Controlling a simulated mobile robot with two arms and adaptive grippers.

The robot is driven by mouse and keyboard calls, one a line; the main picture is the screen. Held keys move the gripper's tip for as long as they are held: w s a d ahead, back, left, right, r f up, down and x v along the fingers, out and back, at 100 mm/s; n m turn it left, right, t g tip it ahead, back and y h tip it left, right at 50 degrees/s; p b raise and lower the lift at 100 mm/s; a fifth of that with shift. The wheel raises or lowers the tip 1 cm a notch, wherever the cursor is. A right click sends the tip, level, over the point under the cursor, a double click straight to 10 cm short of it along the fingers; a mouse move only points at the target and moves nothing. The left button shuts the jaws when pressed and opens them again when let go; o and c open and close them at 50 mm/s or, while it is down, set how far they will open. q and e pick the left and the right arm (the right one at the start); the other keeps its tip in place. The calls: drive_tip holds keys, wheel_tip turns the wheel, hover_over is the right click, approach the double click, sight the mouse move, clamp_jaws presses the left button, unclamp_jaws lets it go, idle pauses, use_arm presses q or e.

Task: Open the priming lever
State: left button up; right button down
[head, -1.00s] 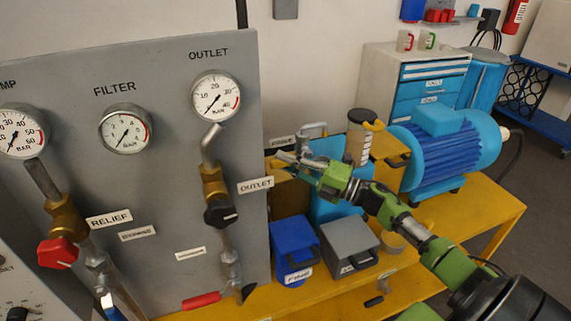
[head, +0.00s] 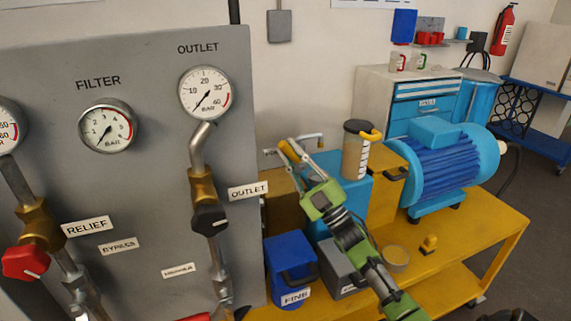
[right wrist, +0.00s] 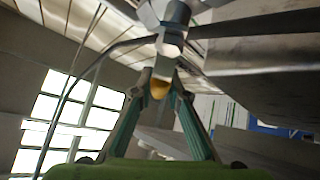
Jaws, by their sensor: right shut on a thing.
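The priming lever shows as a small yellow handle (head: 287,149) behind the panel's right edge, beside a thin metal pipe. My right gripper (head: 293,154) is shut on it, with the green arm coming up from below right. In the right wrist view, the yellow handle (right wrist: 159,89) sits between the two fingertips (right wrist: 160,82), just below a steel hexagonal fitting (right wrist: 170,42). Most of the lever is hidden by the fingers, so its exact angle is hard to tell. My left gripper is out of view.
The grey gauge panel (head: 140,175) stands close on the left, with the outlet valve's black knob (head: 209,217) facing out. Blue (head: 290,262) and grey bins stand below on the yellow bench (head: 440,250).

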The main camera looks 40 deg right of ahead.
drive_tip(key=m+h, duration=0.2)
drive_tip(key=d+m+t+h, duration=0.1)
drive_tip(key=m+h, duration=0.1)
drive_tip(key=m, duration=0.1)
drive_tip(key=d+r+m+h, duration=0.1)
drive_tip(key=m+h, duration=0.2)
drive_tip(key=shift+s+t, duration=0.25)
drive_tip(key=shift+t, duration=0.05)
drive_tip(key=shift+s+d+r+m+g+h, duration=0.1)
drive_tip(key=shift+d+m+g+h, duration=0.35)
drive_tip(key=shift+m+h, duration=1.25)
drive_tip(key=shift+s+d+r+m+g+h, duration=0.1)
drive_tip(key=shift+d+m+g+h, duration=0.3)
drive_tip(key=shift+m+h, duration=1.25)
drive_tip(key=shift+s+d+r+m+g+h, duration=0.1)
drive_tip(key=shift+d+m+g+h, duration=0.35)
drive_tip(key=shift+m+h, duration=1.2)
drive_tip(key=shift+m, duration=0.3)
drive_tip(key=c, duration=1.9)
unclamp_jaws()
drive_tip(key=shift+d, duration=0.1)
